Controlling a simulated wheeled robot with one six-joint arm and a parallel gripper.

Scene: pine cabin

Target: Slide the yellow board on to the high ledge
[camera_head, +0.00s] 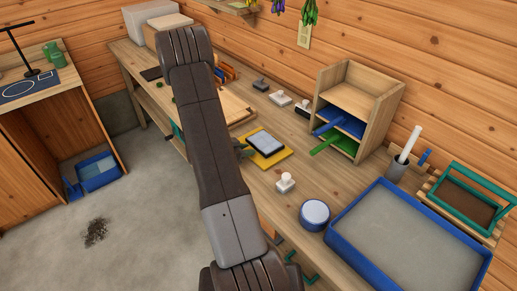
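The yellow board (279,159) lies flat on the workbench, with a dark-framed tablet-like thing (266,142) with a pale face on top of it. A wooden shelf rack (387,118) stands to its right against the wall. Its high ledge (352,101) looks empty. A blue board (343,124) and a green board (333,144) sit on the ledges below, their handles sticking out to the front left. My arm crosses the middle of the view and hides part of the bench. My gripper cannot be made out; a small dark piece at the yellow board's left edge is unclear.
A white-knobbed stamp (286,182) and a round blue-and-white tin (315,213) stand in front of the yellow board. A large blue tray (410,245) fills the bench's near right. Small stamps (280,98) lie behind. A grey cup (396,169) stands right of the rack.

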